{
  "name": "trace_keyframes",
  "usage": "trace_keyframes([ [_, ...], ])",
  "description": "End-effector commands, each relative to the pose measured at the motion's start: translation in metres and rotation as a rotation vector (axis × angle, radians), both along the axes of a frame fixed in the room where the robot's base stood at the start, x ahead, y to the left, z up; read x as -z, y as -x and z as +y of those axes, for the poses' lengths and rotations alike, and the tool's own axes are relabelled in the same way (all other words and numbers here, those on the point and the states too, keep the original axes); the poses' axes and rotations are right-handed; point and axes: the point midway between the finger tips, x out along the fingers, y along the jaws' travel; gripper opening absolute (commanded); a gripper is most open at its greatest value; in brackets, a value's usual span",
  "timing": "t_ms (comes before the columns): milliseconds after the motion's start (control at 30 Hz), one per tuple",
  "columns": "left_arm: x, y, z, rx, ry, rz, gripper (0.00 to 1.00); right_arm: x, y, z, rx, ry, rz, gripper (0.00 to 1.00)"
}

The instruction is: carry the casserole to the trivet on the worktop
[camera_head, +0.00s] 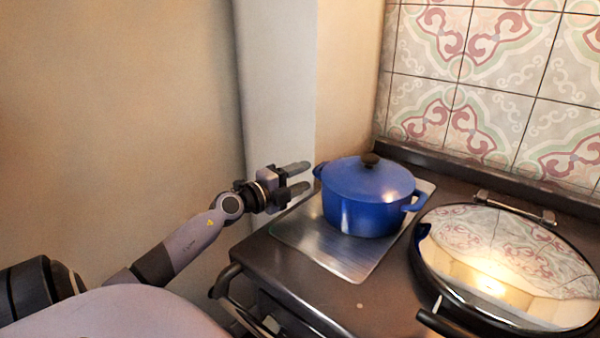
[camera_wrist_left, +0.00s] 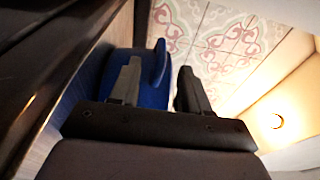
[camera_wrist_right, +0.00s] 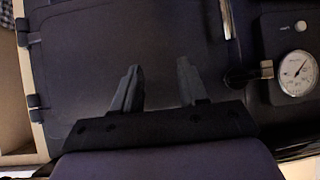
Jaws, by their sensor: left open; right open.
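The blue lidded casserole (camera_head: 365,205) stands upright on a flat metal plate on the range. It has a dark lid knob and a loop handle on each side. My left gripper (camera_head: 306,177) is open just left of the casserole, its fingertips close to the left handle (camera_head: 318,171). In the left wrist view, a blue handle (camera_wrist_left: 160,64) shows between the open fingers (camera_wrist_left: 158,75); I cannot tell whether they touch it. My right gripper (camera_wrist_right: 157,82) is open and empty in front of a dark oven front, outside the head view. I see no trivet or worktop.
The metal plate (camera_head: 300,240) lies on the dark range top. A domed shiny lid (camera_head: 510,265) sits right of the casserole. A rail (camera_head: 226,278) runs along the range front. Tiled wall stands behind. The right wrist view shows a round gauge (camera_wrist_right: 297,73).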

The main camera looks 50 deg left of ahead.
Motion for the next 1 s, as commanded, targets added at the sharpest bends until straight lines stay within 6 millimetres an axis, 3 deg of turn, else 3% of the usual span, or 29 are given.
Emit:
trace_keyframes([
  [467, 0.0, -0.004, 0.0, 0.0, 0.001, -0.001, 0.47, 0.001, 0.001, -0.001, 0.0, 0.001, 0.003, 0.43],
  [1000, 0.0, -0.058, -0.003, -0.001, 0.001, -0.003, 0.47, 0.011, 0.001, -0.001, 0.0, 0.002, 0.003, 0.43],
])
